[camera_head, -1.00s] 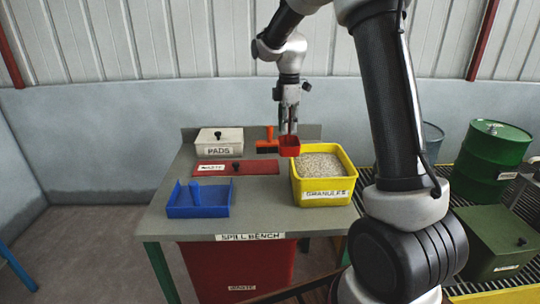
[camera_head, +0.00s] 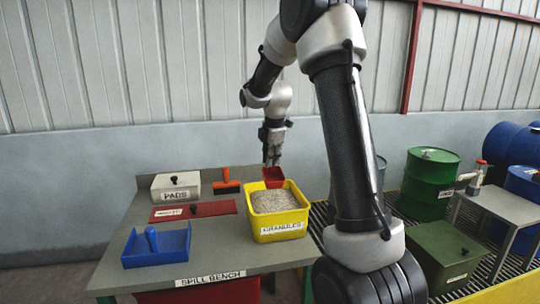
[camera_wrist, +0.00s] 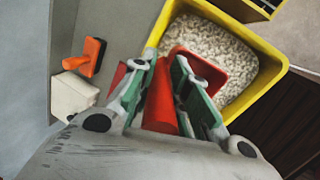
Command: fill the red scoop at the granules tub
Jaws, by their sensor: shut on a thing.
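The yellow granules tub (camera_head: 280,228) stands at the right end of the spill bench, full of pale granules (camera_head: 272,201). My gripper (camera_head: 272,160) is at the tub's back left edge, pointing down. In the wrist view my gripper (camera_wrist: 168,88) is shut on the handle of the red scoop (camera_wrist: 206,72). The scoop's bowl overlaps the tub's near rim and granules in that view. In the head view the red scoop (camera_head: 273,174) shows at the tub's back rim. I cannot tell whether it touches the granules, and no granules show in its bowl.
On the spill bench (camera_head: 110,262) are a blue dustpan (camera_head: 157,250), a red lid (camera_head: 194,211), a white pads box (camera_head: 176,188) and an orange-handled brush (camera_head: 227,182). Green drums and a green box (camera_head: 440,255) stand to the right.

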